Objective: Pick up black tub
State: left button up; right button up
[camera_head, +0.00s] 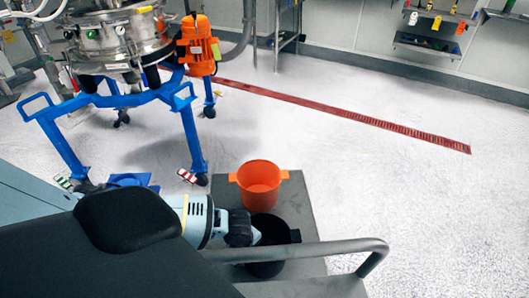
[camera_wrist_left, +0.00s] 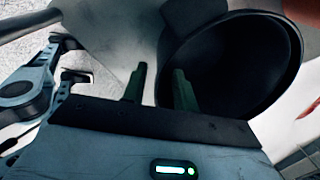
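The black tub (camera_head: 271,230) stands on the grey platform, just in front of the orange tub, partly hidden by my rail and arm. My left gripper (camera_head: 255,236) is at the tub's left side. In the left wrist view the tub (camera_wrist_left: 235,65) fills the upper right with its dark opening toward the camera. The two green fingers of my left gripper (camera_wrist_left: 159,83) are apart, one outside the tub's left rim and the other overlapping the opening. The rim runs between them; contact cannot be told. My right gripper is not in view.
An orange tub (camera_head: 259,183) stands behind the black one on the grey platform (camera_head: 301,205). A steel sifter (camera_head: 115,38) on a blue frame (camera_head: 122,99) with an orange motor (camera_head: 198,45) stands at upper left. The white floor to the right is clear.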

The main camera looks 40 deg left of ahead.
pick_arm(q)
notch_tip(320, 180, down, 2)
jog(key=shift+f, duration=0.15)
jog(key=shift+w, duration=0.1)
grip_shut()
dwell(1.3)
